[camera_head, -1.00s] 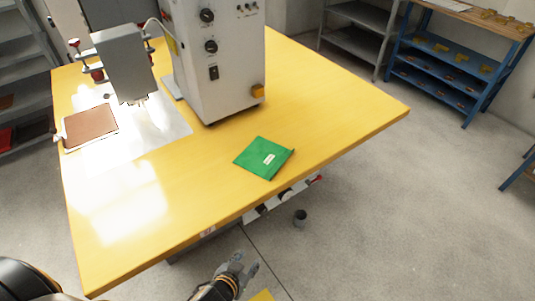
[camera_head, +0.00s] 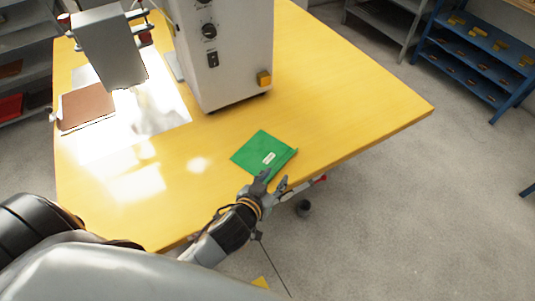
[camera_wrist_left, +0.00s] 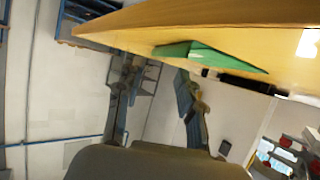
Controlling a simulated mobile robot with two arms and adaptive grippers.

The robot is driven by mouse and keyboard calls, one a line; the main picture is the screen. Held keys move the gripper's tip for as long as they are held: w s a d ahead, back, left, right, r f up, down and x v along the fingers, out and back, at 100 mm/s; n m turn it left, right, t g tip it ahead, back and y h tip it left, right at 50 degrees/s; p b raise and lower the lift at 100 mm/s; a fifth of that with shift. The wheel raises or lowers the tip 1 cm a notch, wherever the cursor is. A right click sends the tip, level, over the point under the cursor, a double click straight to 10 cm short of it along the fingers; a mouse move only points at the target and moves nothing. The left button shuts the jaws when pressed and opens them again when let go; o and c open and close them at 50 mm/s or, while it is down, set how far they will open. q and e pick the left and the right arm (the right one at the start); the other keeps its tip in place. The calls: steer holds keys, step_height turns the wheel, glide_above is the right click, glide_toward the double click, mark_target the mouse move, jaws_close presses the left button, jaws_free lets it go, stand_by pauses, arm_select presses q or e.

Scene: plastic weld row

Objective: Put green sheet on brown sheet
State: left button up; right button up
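The green sheet (camera_head: 262,147), with a small white label, lies on the yellow table near its front edge. It also shows in the left wrist view (camera_wrist_left: 215,56), at the table edge beyond my fingers. The brown sheet (camera_head: 86,106) lies at the left of the table, beside the machine head and partly on a bright, shiny plate. My left gripper (camera_head: 272,184) is at the front table edge, just below the green sheet in the head view. Its fingers are apart and empty, as the left wrist view (camera_wrist_left: 158,98) shows. My right gripper is out of view.
The yellow table (camera_head: 350,115) is clear to the right and front left. A white machine (camera_head: 228,70) stands behind the green sheet, with its grey head (camera_head: 108,48) overhanging the plate. A blue shelf (camera_head: 470,60) stands at the back right.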

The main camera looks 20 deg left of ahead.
mark_target(286, 161)
arm_select(q)
steer(key=x, duration=0.2)
steer(key=shift+w+f, duration=0.15)
steer(key=shift+w, duration=1.1)
steer(key=x, duration=0.3)
steer(key=shift+w+a+p, duration=0.1)
steer(key=shift+w+p, duration=0.15)
steer(key=shift+p, duration=0.1)
steer(key=shift+w+f, duration=0.15)
jaws_close()
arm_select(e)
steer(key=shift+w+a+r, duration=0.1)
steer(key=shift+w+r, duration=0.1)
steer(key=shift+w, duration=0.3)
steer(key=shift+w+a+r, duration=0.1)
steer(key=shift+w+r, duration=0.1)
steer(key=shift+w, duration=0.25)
